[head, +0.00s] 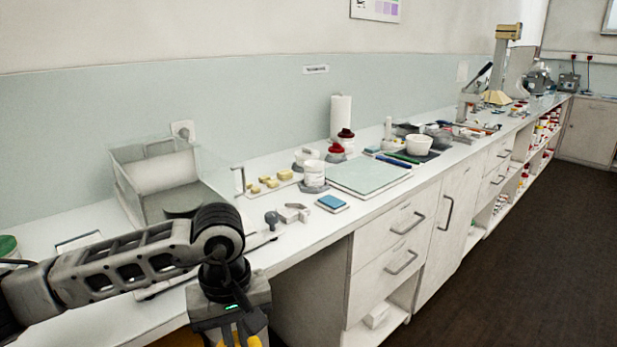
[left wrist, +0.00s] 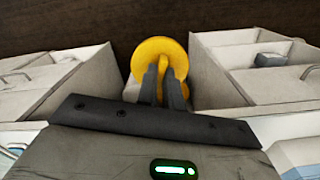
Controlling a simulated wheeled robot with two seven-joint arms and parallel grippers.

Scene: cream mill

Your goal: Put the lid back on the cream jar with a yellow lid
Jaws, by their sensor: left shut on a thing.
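My left gripper (head: 238,338) hangs in front of the counter at the bottom of the head view, its tips cut off by the frame edge. In the left wrist view its dark fingers (left wrist: 162,78) are shut on a round yellow lid (left wrist: 160,46). Parts of yellow also show beside the fingers in the head view. I cannot identify the cream jar for certain. A white jar (head: 313,173) stands on a grey base on the counter, well up and right of my gripper. My right gripper is not in view.
The white counter (head: 302,224) runs away to the right, above drawers (head: 392,232). A clear box (head: 140,165) stands at the back left. Yellow blocks (head: 270,183), a blue pad (head: 332,202) and a pale green board (head: 368,176) lie on the counter. The floor (head: 520,240) is free.

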